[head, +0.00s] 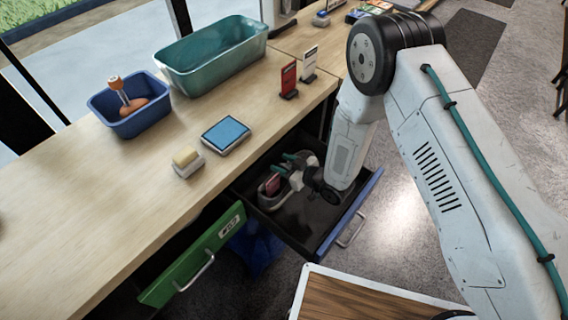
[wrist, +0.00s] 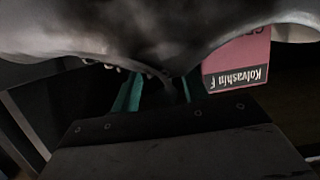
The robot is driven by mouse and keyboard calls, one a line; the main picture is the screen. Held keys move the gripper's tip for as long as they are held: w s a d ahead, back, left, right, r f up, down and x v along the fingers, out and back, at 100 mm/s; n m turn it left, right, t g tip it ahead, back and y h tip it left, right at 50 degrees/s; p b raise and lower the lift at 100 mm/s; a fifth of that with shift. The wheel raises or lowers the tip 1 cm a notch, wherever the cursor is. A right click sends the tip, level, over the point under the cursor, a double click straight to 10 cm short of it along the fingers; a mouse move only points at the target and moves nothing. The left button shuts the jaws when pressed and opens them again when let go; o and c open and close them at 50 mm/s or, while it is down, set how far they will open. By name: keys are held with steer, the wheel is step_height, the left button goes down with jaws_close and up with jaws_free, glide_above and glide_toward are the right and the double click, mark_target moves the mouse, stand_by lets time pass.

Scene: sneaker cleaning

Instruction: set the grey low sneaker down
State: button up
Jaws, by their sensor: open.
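The grey low sneaker (head: 264,192) is inside the open blue-fronted drawer, near its left side, partly hidden by my gripper. A pink-red card (head: 272,184) stands at the sneaker; in the wrist view the card (wrist: 236,62) reads "Kolvashin F" upside down. My gripper (head: 289,164) is open, with its teal fingers down in the drawer at the sneaker. In the wrist view the sneaker (wrist: 90,25) fills the top as a pale, shadowed shape. The gripper's fingers (wrist: 157,92) reach up to its edge there; whether they touch it I cannot tell.
The drawer (head: 325,215) has bare dark floor on its right. A green drawer (head: 195,258) is open at lower left. On the worktop stand a blue bin (head: 130,120), a teal tub (head: 212,60), a blue pad (head: 226,134), a brush (head: 187,162) and sign cards (head: 289,80).

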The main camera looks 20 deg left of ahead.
steer(key=v, duration=0.7)
steer(key=shift+s+d+r, duration=0.1)
steer(key=shift+d+r, duration=0.05)
steer(key=w+d+r+m+t+h, duration=0.1)
steer(key=w+d+r+h, duration=0.2)
steer(key=w+d+r, duration=0.3)
steer(key=w+d+r+m+t+h, duration=0.1)
steer(key=w+d+r+h, duration=0.2)
steer(key=w+r, duration=0.35)
steer(key=s+d+r+m+h, duration=0.2)
steer(key=d+r+m+h, duration=0.25)
steer(key=d+r, duration=0.9)
steer(key=s+d+r+m+g+h, duration=0.2)
steer(key=s+d+r+m, duration=0.1)
steer(key=s+d+r, duration=0.55)
steer(key=s+d+r+m+g+h, duration=0.15)
steer(key=s+d+r, duration=0.35)
steer(key=s, duration=0.6)
steer(key=s+d+r+m+g, duration=0.1)
steer(key=s+r+m+g, duration=0.1)
steer(key=s, duration=1.2)
steer(key=shift+r+m+g, duration=0.3)
steer(key=shift+r+g, duration=0.05)
steer(key=shift+r, duration=0.3)
steer(key=shift+d, duration=0.1)
steer(key=shift+c, duration=0.2)
